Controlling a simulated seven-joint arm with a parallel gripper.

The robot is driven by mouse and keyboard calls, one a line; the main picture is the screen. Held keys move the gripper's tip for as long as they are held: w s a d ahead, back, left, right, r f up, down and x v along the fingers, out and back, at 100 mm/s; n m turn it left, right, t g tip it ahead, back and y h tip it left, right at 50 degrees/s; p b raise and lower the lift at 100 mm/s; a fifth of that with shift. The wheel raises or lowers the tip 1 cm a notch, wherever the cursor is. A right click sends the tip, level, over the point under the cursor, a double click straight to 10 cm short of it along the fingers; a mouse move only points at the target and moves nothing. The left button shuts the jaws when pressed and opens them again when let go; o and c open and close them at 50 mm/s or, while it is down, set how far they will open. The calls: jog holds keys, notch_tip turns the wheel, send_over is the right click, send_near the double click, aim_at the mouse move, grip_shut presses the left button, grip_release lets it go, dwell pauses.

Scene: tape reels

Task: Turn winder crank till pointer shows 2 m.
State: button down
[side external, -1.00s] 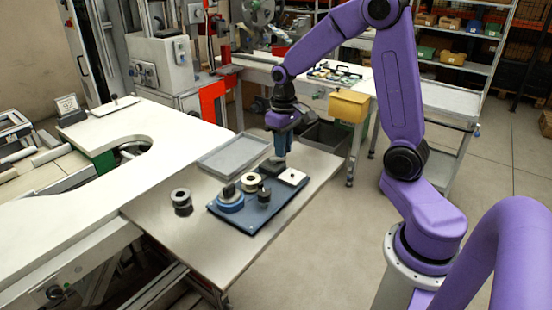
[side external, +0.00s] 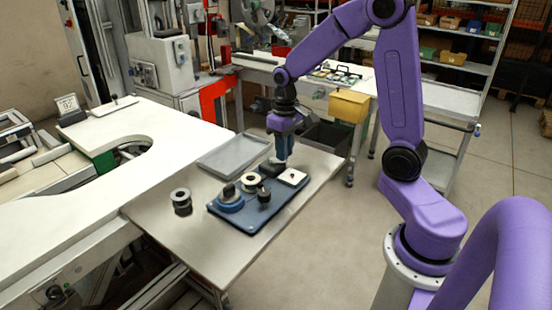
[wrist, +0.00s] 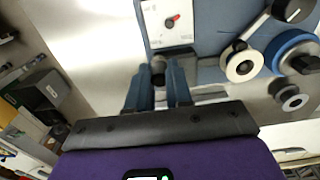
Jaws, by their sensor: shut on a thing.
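My gripper (wrist: 159,82) is shut on a dark, round-topped crank knob (wrist: 158,64), just below the white dial card in the wrist view. The dial card (wrist: 157,36) carries a small red pointer (wrist: 173,18) that slants up and right; its scale marks are too small to read. The card also shows in the side view (side external: 293,177). The winder sits on a blue base plate (side external: 252,222) with a blue reel (side external: 230,204), a cream reel (side external: 250,182) and a black knob (side external: 264,195). A dark block (side external: 271,168) stands beside my fingertips; the crank's arm is mostly hidden.
A dark bin (side external: 325,136) and a yellow box (side external: 349,105) are beyond the table's far right. The table's front left is clear.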

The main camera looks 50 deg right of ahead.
jog(key=shift+s+a, duration=0.15)
jog(key=shift+a, duration=0.6)
jog(key=shift+a, duration=0.7)
jog(key=shift+w+a, duration=0.45)
jog(key=shift+a, duration=0.05)
